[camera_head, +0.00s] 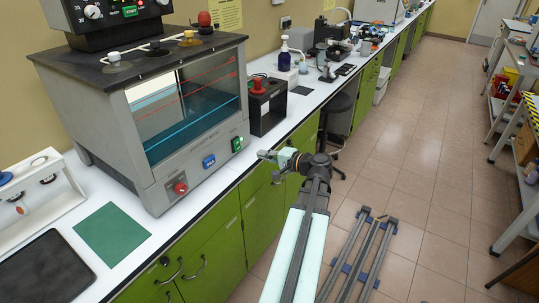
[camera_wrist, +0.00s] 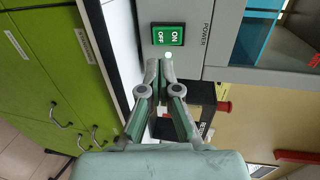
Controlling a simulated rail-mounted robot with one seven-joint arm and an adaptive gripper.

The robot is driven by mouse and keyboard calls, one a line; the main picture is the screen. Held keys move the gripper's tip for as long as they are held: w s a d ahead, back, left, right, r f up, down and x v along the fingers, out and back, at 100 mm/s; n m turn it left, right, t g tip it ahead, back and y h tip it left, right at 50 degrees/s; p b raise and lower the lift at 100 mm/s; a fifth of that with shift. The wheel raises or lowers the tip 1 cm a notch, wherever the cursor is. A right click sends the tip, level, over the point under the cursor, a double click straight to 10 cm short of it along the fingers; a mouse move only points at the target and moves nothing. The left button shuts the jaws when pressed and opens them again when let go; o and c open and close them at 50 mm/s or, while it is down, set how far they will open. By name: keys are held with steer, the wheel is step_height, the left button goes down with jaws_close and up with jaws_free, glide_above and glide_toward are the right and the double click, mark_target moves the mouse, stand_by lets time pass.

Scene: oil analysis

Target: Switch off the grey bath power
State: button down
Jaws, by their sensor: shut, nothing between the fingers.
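The grey bath (camera_head: 155,150) stands on the bench with blue liquid behind its glass front. Its green power switch (camera_head: 237,144) is at the right end of the lower front panel. In the wrist view the green rocker switch (camera_wrist: 168,35) carries the words ON and OFF beside the label POWER. My gripper (camera_wrist: 159,64) is shut and empty, its fingertips just below the switch in that picture; I cannot tell whether they touch the panel. In the head view my gripper (camera_head: 263,154) is just right of the switch, in front of the bench edge.
Green cabinets (camera_head: 205,250) lie below; the aisle floor is open.

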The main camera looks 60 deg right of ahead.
mark_target(238, 149)
steer(key=p+x, duration=0.2)
steer(key=x, duration=0.7)
steer(key=shift+w, duration=0.25)
steer(key=shift+f, duration=0.1)
steer(key=shift+a, duration=0.1)
